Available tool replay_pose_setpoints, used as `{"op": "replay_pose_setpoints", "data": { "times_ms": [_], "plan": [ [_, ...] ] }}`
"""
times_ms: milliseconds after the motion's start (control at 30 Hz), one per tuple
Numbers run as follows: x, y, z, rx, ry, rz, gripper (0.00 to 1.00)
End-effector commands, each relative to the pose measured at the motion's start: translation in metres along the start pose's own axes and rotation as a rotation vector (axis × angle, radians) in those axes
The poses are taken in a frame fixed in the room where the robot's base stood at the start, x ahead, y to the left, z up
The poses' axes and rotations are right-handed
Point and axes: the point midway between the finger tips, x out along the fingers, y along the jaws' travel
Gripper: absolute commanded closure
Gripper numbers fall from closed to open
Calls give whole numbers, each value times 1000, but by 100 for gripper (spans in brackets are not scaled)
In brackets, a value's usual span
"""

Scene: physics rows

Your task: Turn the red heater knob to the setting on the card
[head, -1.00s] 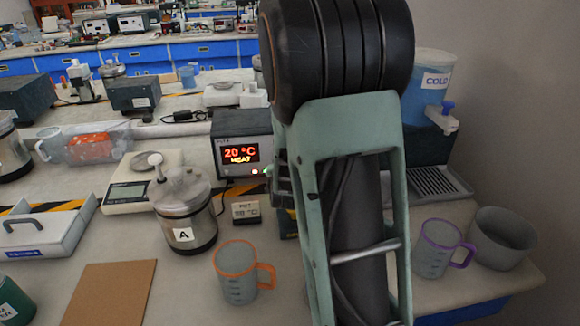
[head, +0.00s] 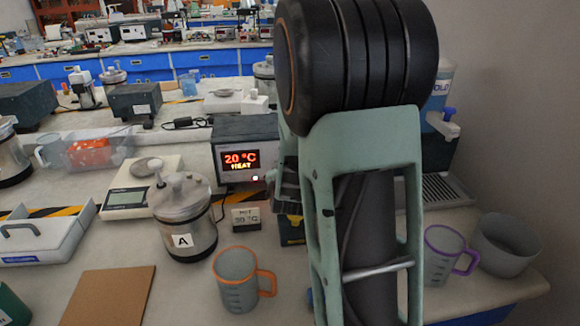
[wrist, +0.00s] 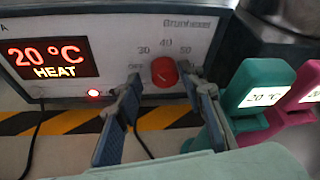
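The heater (head: 228,132) is a dark box with a lit display (head: 240,159) reading 20 °C HEAT. Its red knob (wrist: 164,72) shows in the wrist view, with OFF, 30, 40 and 50 marked around it; I cannot make out its pointer. My gripper (wrist: 160,84) is open, with one blue-grey finger on each side of the knob. I cannot tell whether either fingertip touches it. In the head view my arm hides the knob. A small card (head: 246,218) stands in front of the heater; its number is too blurred to read surely.
A green device (wrist: 245,85) and a pink one (wrist: 300,95), with small 20 °C displays, stand close right of my gripper. A steel pot A (head: 186,222), an orange-rimmed mug (head: 238,282) and a purple-rimmed mug (head: 443,252) stand around the heater.

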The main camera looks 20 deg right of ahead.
Motion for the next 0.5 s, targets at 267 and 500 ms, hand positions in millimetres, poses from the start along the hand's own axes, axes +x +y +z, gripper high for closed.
{"op": "replay_pose_setpoints", "data": {
  "times_ms": [267, 500],
  "plan": [
    [1, -8, 0, 6, -1, -16, 58],
    [-10, -9, 1, 7, -2, -18, 58]
  ]
}}
